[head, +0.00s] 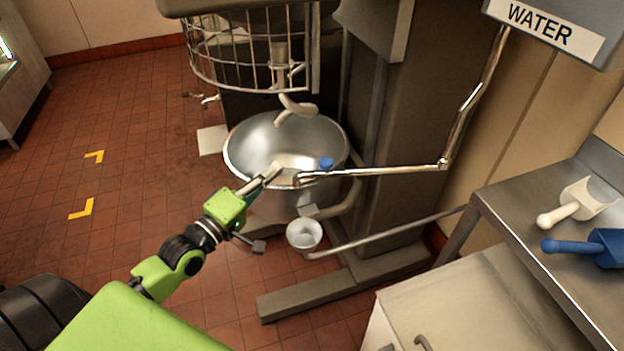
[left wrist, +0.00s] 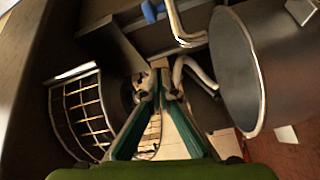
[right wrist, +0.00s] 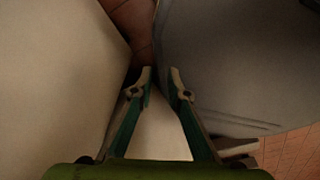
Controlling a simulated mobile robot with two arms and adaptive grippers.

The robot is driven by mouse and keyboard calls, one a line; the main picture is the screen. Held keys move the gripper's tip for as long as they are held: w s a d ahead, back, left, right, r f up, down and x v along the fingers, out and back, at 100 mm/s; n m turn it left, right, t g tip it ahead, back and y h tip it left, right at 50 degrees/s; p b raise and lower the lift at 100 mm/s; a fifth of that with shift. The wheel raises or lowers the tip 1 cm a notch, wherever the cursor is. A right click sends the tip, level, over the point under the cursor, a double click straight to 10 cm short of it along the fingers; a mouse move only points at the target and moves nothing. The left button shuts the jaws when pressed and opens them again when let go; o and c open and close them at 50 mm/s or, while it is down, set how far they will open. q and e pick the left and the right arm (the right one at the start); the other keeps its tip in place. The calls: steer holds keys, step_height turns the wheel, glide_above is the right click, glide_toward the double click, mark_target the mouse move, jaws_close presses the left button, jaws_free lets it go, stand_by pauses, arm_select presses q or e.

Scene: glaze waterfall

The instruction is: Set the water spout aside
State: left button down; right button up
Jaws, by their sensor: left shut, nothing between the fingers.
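The water spout (head: 390,170) is a thin jointed metal pipe coming down from the box marked WATER (head: 545,25). Its free arm reaches left over the rim of the steel mixer bowl (head: 243,150), and a blue knob (head: 326,163) sits near its end. My left gripper (head: 272,173) is over the bowl, just left of the spout's end; whether they touch I cannot tell. The left wrist view shows its fingers (left wrist: 158,88) shut and empty, with the bent pipe (left wrist: 178,25) beyond. My right gripper (right wrist: 161,80) is open and empty; the head view does not show it.
The wire guard (head: 250,60) and pale hook (head: 295,108) are above the bowl. A small metal cup (head: 304,234) is below it. A white scoop (head: 575,205) and blue scoop (head: 590,246) lie on the right-hand counter (head: 525,190).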

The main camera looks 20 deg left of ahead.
arm_select(q)
steer(key=w+d+n, duration=0.1)
steer(key=w+d, duration=0.2)
steer(key=w, duration=0.7)
steer(key=s+d+p, duration=0.2)
steer(key=d, duration=0.1)
steer(key=shift+s+r+h, duration=0.15)
steer(key=shift+h, duration=0.15)
steer(key=shift+d, duration=0.1)
arm_select(e)
steer(key=shift+d+r, duration=0.1)
steer(key=shift+r, duration=0.45)
arm_select(q)
steer(key=shift+s, duration=0.1)
arm_select(e)
steer(key=shift+r, duration=0.1)
